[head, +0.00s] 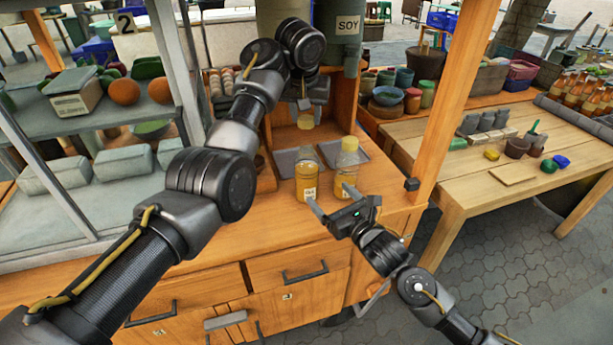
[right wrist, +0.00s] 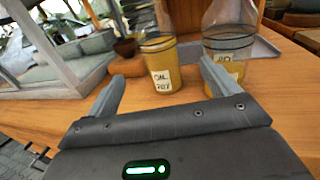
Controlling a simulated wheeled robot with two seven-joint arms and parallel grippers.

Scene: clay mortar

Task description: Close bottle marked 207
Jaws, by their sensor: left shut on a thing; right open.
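Two clear bottles of yellow liquid stand upright on the wooden counter. The left bottle (head: 307,184) has a white label; in the right wrist view its label (right wrist: 162,81) reads OIL and a number that looks like 207. Its mouth looks uncapped. The right bottle (head: 347,170) has a pale yellow cap; its label is partly hidden in the right wrist view (right wrist: 229,52). My left gripper (head: 305,104) is shut on a yellow cap (head: 305,120) above and behind the left bottle. My right gripper (head: 337,202) is open in front of the bottles, the left bottle showing between its fingers.
Grey trays (head: 289,162) lie behind the bottles. A wooden cabinet (head: 292,132) opens at the back, under a container marked SOY (head: 347,25). A wooden post (head: 452,100) stands at the right. Shelves with grey blocks (head: 122,163) are at the left. The counter's front is clear.

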